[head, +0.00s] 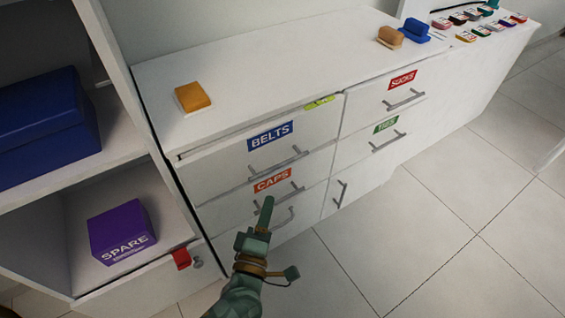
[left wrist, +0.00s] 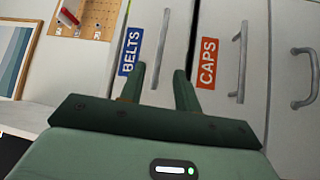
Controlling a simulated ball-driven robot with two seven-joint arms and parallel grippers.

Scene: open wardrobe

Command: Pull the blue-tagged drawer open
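The blue-tagged BELTS drawer (head: 225,165) is the top left drawer of the white dresser, with a grey bar handle (head: 279,162). A thin dark gap shows along its top edge; I cannot tell if it is slightly open. My left gripper (head: 266,200) appears in front of the red-tagged CAPS drawer, below the BELTS handle in the picture. In the left wrist view its two fingers (left wrist: 160,72) are apart and empty. The BELTS handle (left wrist: 161,45) lines up between them there, with no visible contact. The blue tag (left wrist: 131,50) is to the left. My right gripper is out of view.
The CAPS drawer handle (head: 280,194) is just below. At left, a shelf holds a purple SPARE box (head: 122,232) and a blue box (head: 45,128). Tiled floor (head: 400,240) at right is clear.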

